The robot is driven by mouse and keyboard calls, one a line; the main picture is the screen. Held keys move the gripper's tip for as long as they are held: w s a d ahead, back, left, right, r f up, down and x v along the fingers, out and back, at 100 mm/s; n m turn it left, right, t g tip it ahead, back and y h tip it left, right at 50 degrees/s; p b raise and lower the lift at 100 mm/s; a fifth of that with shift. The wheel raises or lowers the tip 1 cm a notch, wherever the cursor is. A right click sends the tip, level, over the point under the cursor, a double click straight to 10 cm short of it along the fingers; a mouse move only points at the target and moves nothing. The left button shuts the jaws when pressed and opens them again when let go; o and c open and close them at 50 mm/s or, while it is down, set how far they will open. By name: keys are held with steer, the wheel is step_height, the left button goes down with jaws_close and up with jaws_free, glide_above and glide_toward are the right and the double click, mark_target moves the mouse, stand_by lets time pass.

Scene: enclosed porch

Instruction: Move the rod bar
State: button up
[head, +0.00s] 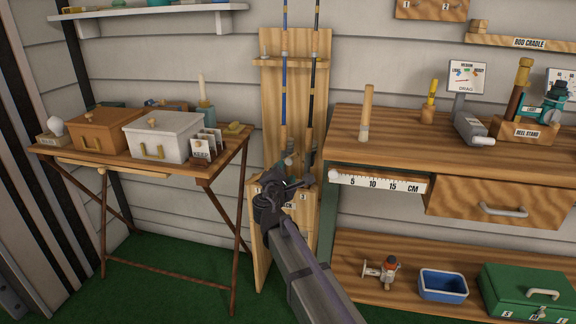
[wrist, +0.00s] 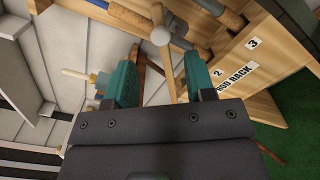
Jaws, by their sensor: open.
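A wooden rod rack (head: 297,75) stands against the wall, and two fishing rods (head: 284,70) lean upright in it. Its lower front with the "ROD RACK" label (wrist: 236,82) shows at the right of the wrist view. A thin bar with a round pale knob (wrist: 161,36), seemingly the rod bar, lies ahead of my gripper in the wrist view. My gripper (head: 274,192) is in front of the rack's lower part and hides some of it. In the wrist view its teal fingers (wrist: 160,80) are open, with the knob beyond their gap. I cannot tell whether they touch the bar.
A folding table (head: 110,160) with an orange box (head: 103,130) and a white box (head: 163,138) stands left of the rack. A wooden workbench (head: 430,165) with a drawer (head: 500,205) stands close on the right. Green floor (head: 180,280) lies open in front.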

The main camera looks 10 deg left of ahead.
steer(key=s, duration=0.3)
steer(key=shift+s, duration=0.15)
